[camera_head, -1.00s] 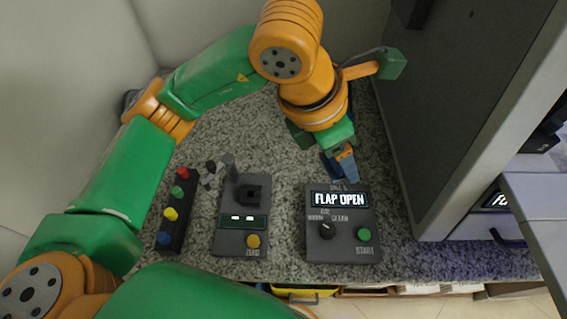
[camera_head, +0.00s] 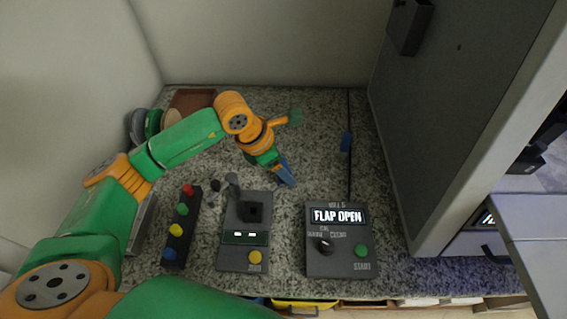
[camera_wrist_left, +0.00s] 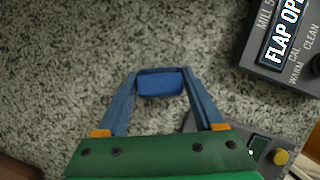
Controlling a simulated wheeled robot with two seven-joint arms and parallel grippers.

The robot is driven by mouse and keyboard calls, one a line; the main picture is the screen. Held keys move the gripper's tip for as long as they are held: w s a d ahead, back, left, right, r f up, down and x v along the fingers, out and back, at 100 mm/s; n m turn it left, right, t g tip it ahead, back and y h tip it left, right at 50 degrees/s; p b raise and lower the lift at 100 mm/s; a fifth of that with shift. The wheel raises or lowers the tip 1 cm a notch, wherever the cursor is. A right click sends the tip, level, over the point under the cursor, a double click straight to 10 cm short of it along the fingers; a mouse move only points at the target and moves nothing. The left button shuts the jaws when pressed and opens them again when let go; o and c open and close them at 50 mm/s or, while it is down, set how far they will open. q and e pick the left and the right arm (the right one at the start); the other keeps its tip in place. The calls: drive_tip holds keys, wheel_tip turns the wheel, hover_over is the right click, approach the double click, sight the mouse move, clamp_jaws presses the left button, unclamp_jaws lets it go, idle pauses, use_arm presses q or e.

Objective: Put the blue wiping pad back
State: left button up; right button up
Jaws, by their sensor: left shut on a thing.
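The blue wiping pad (camera_wrist_left: 160,82) is a small blue block, pinched between the tips of the two blue fingers in the left wrist view. My left gripper (camera_head: 287,175) is shut on it in the head view, over the speckled counter behind the scale and the mill panel. In that view the pad is hard to tell from the blue fingers. The wrist view shows bare counter around the pad; I cannot tell its height. My right gripper is not in view.
A mill panel (camera_head: 339,261) reading "FLAP OPEN" stands in front right. The scale (camera_head: 232,257) and a button strip (camera_head: 175,249) stand left of it. A small blue item (camera_head: 346,141) sits by a dark cord. A brown tray (camera_head: 190,97) is back left. A tall grey cabinet (camera_head: 440,130) bounds the right.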

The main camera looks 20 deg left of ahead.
use_arm(q)
drive_tip(key=o, duration=1)
drive_tip(key=shift+f, duration=0.15)
drive_tip(key=o, duration=0.5)
drive_tip(key=shift+c, duration=0.2)
drive_tip(key=shift+r, duration=0.25)
drive_tip(key=v, duration=1.2)
drive_tip(key=shift+d, duration=0.1)
